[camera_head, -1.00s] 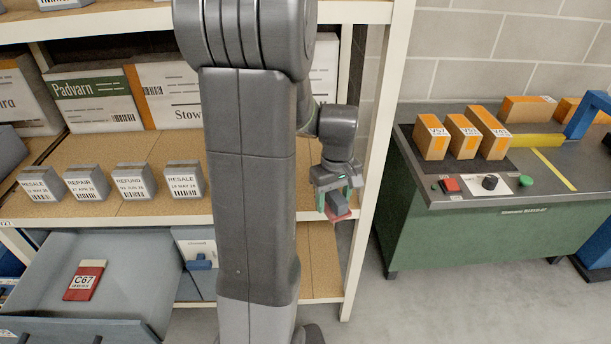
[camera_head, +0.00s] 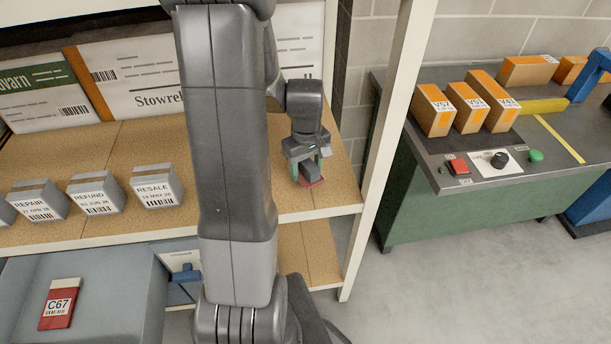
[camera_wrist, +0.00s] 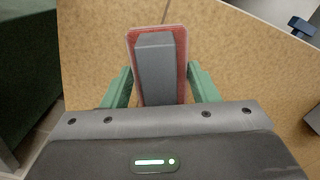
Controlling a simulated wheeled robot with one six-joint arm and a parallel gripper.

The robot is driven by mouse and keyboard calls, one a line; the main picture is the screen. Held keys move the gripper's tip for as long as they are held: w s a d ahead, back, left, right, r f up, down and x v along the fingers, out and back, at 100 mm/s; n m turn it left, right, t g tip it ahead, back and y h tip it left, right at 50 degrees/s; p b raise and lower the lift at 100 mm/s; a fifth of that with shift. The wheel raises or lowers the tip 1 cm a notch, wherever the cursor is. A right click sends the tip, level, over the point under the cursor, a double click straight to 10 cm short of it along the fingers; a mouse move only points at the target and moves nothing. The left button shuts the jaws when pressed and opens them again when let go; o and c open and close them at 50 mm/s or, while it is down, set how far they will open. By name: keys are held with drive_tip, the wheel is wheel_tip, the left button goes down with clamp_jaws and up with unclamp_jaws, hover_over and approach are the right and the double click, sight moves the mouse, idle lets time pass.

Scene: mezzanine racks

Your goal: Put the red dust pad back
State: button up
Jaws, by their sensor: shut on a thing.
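The red dust pad (camera_head: 312,183) is a flat red plate with a grey block handle. My gripper (camera_head: 306,170) is shut on its handle, over the right end of the brown middle shelf (camera_head: 330,195). In the wrist view the pad (camera_wrist: 184,62) points away from me, with the green fingers of my gripper (camera_wrist: 161,82) on both sides of the grey handle. Brown board lies below it. I cannot tell whether the pad touches the board.
Grey labelled boxes (camera_head: 95,192) stand along the shelf front to the left. A white upright (camera_head: 395,140) bounds the shelf at right. A grey bin (camera_head: 120,275) below holds a red C67 item (camera_head: 60,304). A green bench (camera_head: 440,205) carries orange boxes.

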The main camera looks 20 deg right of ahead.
sight(306, 177)
drive_tip(key=shift+f, duration=1.95)
drive_tip(key=shift+f+b, duration=0.25)
drive_tip(key=shift+b, duration=0.05)
drive_tip(key=o, duration=1)
drive_tip(key=shift+r, duration=0.1)
drive_tip(key=shift+c, duration=0.2)
wheel_tip(306, 177, up, 12)
drive_tip(key=shift+r+p, duration=0.2)
drive_tip(key=shift+p, duration=0.35)
